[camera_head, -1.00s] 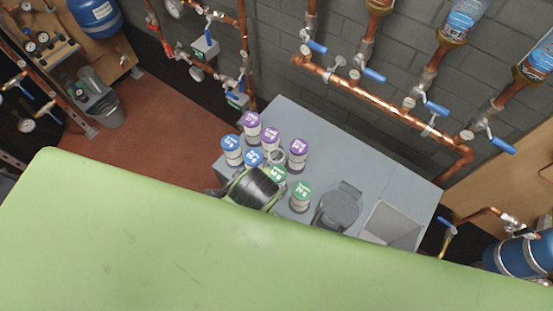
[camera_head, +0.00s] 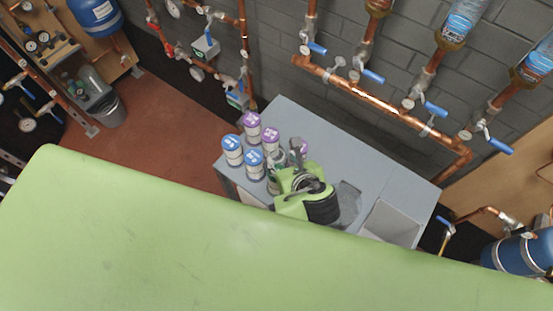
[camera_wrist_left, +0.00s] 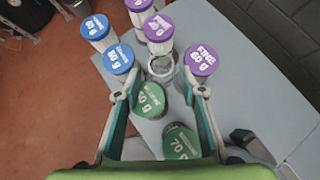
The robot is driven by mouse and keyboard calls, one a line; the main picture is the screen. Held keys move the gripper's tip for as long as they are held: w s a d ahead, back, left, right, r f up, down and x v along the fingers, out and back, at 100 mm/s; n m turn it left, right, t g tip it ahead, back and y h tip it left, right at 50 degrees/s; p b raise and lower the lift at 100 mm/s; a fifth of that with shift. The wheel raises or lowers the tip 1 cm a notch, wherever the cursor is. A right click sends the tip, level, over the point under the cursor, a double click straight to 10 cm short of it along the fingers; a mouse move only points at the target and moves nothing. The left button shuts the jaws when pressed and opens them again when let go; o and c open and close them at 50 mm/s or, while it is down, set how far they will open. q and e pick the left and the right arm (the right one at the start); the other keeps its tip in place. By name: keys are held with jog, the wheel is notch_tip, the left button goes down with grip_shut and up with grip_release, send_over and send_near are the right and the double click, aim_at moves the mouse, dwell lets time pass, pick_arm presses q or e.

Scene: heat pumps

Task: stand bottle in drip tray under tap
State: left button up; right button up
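A clear, open-topped glass vessel (camera_wrist_left: 161,67), perhaps the bottle, stands upright among lidded jars in the left wrist view. My left gripper (camera_wrist_left: 161,93) is open and empty. Its fingertips are apart, on the near side of the vessel, with a green-lidded jar (camera_wrist_left: 150,99) showing between the fingers. In the head view the left gripper (camera_head: 288,160) is over the grey bench (camera_head: 340,155) and hides part of the jar group. A grey square basin (camera_head: 392,222) is at the bench's right end; I cannot tell whether it is the drip tray. My right gripper is not in view.
Blue-lidded jars (camera_head: 232,143) and purple-lidded jars (camera_head: 251,120) stand close around the vessel. A second green-lidded jar (camera_wrist_left: 182,142) is nearer my wrist. Copper pipes with blue-handled valves (camera_head: 434,109) run along the wall behind. My green body panel covers the foreground.

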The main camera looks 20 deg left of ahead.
aim_at(274, 151)
pick_arm(q)
jog(key=shift+p+x, duration=0.3)
jog(key=shift+x, duration=0.65)
jog(key=p+x, duration=0.1)
jog(key=x, duration=0.2)
jog(key=shift+w+a+f, duration=0.35)
jog(key=shift+w+f, duration=0.15)
jog(key=shift+f, duration=0.05)
jog(key=shift+s, duration=0.15)
jog(key=c, duration=0.8)
